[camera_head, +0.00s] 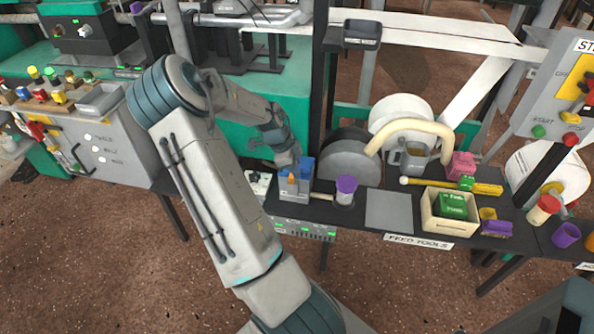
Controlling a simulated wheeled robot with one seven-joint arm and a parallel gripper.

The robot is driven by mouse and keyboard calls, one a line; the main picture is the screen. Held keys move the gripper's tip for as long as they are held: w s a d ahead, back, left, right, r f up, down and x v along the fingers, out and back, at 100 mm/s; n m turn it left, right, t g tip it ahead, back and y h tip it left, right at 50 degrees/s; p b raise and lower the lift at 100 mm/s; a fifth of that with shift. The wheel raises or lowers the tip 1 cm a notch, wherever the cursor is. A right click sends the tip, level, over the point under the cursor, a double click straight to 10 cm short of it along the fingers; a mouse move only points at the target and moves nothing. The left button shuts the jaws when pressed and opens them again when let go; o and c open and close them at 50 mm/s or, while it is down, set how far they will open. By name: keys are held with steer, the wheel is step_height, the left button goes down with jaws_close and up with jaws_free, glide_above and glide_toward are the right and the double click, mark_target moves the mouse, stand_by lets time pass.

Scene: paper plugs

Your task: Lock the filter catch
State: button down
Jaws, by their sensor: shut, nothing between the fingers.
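A small grey box with blue upper parts and a small orange piece (292,180) stands at the left end of the dark bench. It looks like the filter unit, but the catch is too small to tell apart and I cannot see whether it is locked. My gripper (288,163) is shut and empty, at the end of my arm, just above and behind this box. My wrist and the blue parts overlap in the picture, so I cannot tell whether the fingertips touch the box. The fingertips are mostly hidden.
A purple-topped jar (345,190) stands right of the box. Farther right are a grey plate (389,211), a wooden crate (436,222) with green packs, and a yellow bar (473,187). Paper rolls (400,118) stand behind. A dark upright post (319,90) rises near my wrist.

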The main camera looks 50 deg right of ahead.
steer(key=p+v, duration=0.4)
steer(key=v, duration=0.2)
steer(key=shift+w+d, duration=0.1)
steer(key=shift+w, duration=0.05)
stand_by(0.3)
steer(key=a+r+n+t+y+p, duration=0.3)
steer(key=a+r+n+p, duration=0.3)
steer(key=a+r+n, duration=1.05)
steer(key=s+a+r+n+t+p, duration=0.1)
steer(key=s+a+r+n+p, duration=0.1)
steer(key=s+a+r+n, duration=0.3)
steer(key=s+a+r+n+t+p, duration=0.1)
steer(key=s+a+r+n+p, duration=0.1)
steer(key=s+a+r+n, duration=0.4)
steer(key=a+r, duration=0.3)
steer(key=a, duration=0.4)
steer(key=shift+r+t, duration=0.25)
steer(key=shift+t, duration=0.05)
